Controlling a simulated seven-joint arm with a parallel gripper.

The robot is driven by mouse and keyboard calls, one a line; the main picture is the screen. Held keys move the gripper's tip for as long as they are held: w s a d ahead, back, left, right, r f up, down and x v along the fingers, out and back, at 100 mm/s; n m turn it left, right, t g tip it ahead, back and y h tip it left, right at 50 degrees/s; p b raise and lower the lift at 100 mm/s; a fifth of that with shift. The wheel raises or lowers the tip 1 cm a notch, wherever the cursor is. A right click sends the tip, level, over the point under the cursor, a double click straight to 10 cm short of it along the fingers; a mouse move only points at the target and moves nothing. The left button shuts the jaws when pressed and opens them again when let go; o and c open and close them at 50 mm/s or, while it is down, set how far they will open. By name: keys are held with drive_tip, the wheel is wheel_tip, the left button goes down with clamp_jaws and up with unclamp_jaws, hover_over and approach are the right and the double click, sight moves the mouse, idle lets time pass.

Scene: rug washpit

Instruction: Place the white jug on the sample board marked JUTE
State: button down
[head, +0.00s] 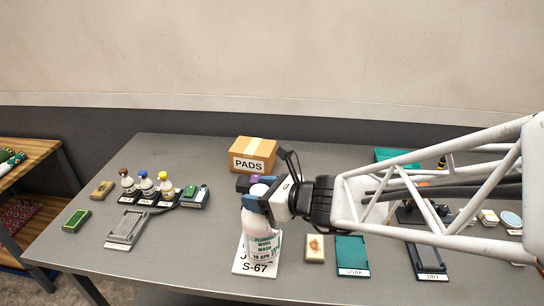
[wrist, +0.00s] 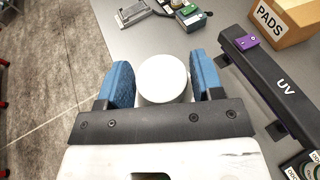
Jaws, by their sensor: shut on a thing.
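The white jug (head: 262,235), with a green printed label reading WOOL WASH, is upright in my gripper (head: 257,196). In the wrist view its round white top (wrist: 163,78) sits between the two blue fingers of my gripper (wrist: 163,84), which are shut on it. A white board (head: 243,266) shows below and behind the jug, with a J and S-67 readable. The jug hides the rest of its lettering. The jug's base overlaps the board in the head view; I cannot tell whether it touches it.
A tan block (head: 315,249), a teal board marked SOAK (head: 352,252) and a dark tray marked DRY (head: 428,262) lie to the right. A PADS box (head: 254,154) stands behind. Small bottles (head: 146,185) and a grey tray (head: 126,229) are left. A UV bar (wrist: 280,85) is beside my gripper.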

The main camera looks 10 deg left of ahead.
drive_tip(key=shift+w+a, duration=0.55)
drive_tip(key=shift+w, duration=0.45)
drive_tip(key=shift+w+a+f, duration=0.1)
drive_tip(key=shift+w+a, duration=0.15)
drive_tip(key=shift+w, duration=0.1)
drive_tip(key=shift+f, duration=1.85)
drive_tip(key=shift+c, duration=1.3)
unclamp_jaws()
drive_tip(key=shift+s, duration=0.1)
drive_tip(key=shift+d, duration=0.1)
